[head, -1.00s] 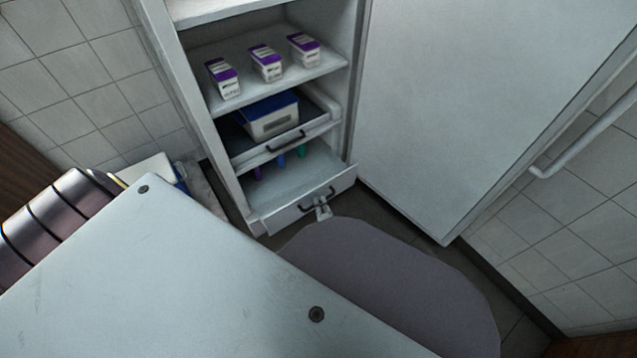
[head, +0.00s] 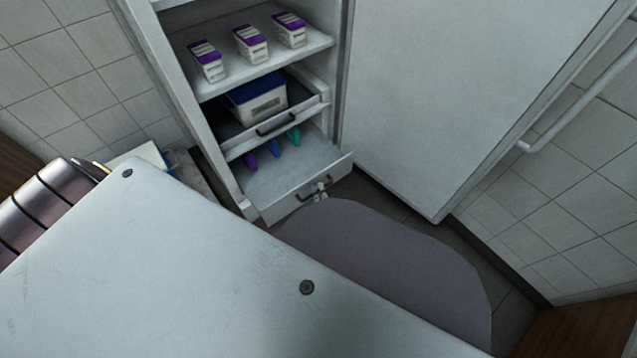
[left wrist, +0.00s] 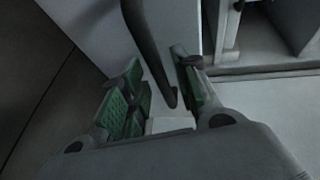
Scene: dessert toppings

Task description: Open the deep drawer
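The bottom drawer (head: 278,210) of the white cabinet is pulled out, with its interior showing. Purple, blue and teal items (head: 274,147) stand at its back. Its dark handle (head: 305,195) is on the front panel, and it also crosses the left wrist view (left wrist: 145,40). Exact contact is hard to see. My right gripper is not in view.
Above is a shallower drawer (head: 277,123) with a blue-lidded container (head: 256,100). Several purple-and-white cartons (head: 250,44) stand on the shelf over it. The large open door (head: 440,100) stands at the right. Tiled walls (head: 575,215) bound the space.

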